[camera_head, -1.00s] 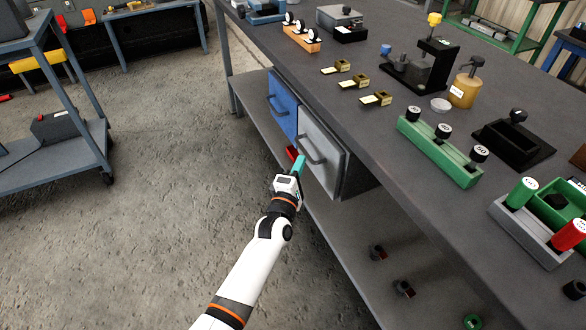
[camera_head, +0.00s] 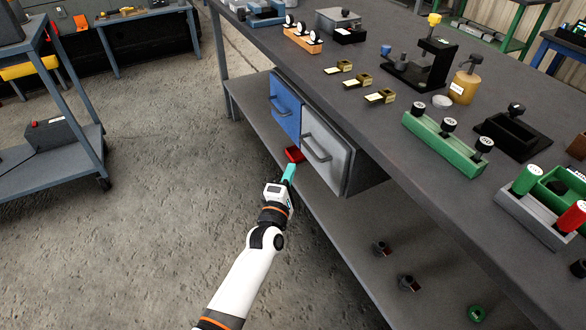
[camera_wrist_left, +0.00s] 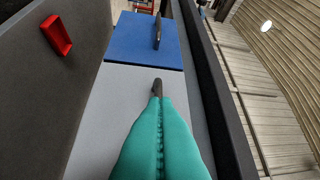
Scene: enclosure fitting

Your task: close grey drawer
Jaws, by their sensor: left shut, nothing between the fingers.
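The grey drawer (camera_head: 325,152) is under the workbench, right of the blue drawer (camera_head: 285,106). Its front looks about flush with the blue front, with no clear gap, and has a dark bar handle (camera_head: 316,150). My left gripper (camera_head: 290,168) has its teal fingers shut and empty. It is apart from the drawer, to the lower left of the handle in the head view. In the left wrist view, the fingers (camera_wrist_left: 158,102) point along the grey front (camera_wrist_left: 95,115) and hide part of the grey handle (camera_wrist_left: 157,86). My right gripper is not in view.
A red bin (camera_head: 294,154) sits on the lower shelf (camera_head: 335,232) near my left gripper. The bench top (camera_head: 410,150) above carries several fixtures and parts. Open floor (camera_head: 170,200) lies left of the bench, with a trolley (camera_head: 60,165) further left.

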